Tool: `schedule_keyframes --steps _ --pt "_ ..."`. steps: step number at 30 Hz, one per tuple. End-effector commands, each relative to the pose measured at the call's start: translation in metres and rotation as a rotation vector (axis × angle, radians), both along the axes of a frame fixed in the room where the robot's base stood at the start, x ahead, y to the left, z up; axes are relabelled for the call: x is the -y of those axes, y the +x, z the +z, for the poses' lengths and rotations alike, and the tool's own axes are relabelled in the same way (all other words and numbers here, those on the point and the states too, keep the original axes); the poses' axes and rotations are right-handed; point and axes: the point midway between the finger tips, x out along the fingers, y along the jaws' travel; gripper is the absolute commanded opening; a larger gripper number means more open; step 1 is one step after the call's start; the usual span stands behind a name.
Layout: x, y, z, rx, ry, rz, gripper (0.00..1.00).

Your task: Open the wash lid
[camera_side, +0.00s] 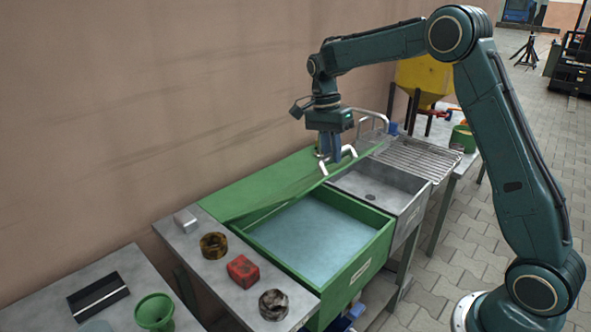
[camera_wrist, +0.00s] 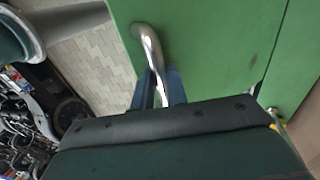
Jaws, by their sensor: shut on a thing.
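The green wash lid (camera_side: 262,187) is raised and tilted over the back part of the green wash tank (camera_side: 378,250), whose blue-grey liquid shows at the front. The lid's bare metal handle (camera_side: 349,151) is at its right end. My gripper (camera_side: 330,155) is at the handle from above, with its blue fingers shut on it. In the wrist view, the fingers (camera_wrist: 160,88) close around the curved handle (camera_wrist: 148,42), and the green lid face (camera_wrist: 205,45) fills the upper right. The exact finger contact is partly hidden by the gripper body.
A steel sink (camera_side: 377,190) with a drain rack (camera_side: 415,157) adjoins the tank on the right. A red block (camera_side: 243,271), two ring-shaped parts (camera_side: 214,245) (camera_side: 273,304) and a small metal block (camera_side: 186,221) stand on the left bench. The wall is close behind the lid.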

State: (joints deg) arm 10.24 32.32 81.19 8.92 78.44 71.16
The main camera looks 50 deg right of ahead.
Motion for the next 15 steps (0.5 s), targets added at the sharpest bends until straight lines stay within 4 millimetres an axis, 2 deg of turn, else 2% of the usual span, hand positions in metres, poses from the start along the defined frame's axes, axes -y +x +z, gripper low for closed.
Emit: schedule_keyframes --steps 1,3,15 --pt "-0.0012 0.0119 -0.0041 0.024 -0.006 0.014 0.0" --pt "-0.0011 0.0148 -0.0011 0.023 -0.006 0.013 0.0" --pt "-0.0006 0.0189 0.0029 0.02 -0.006 0.014 0.0"
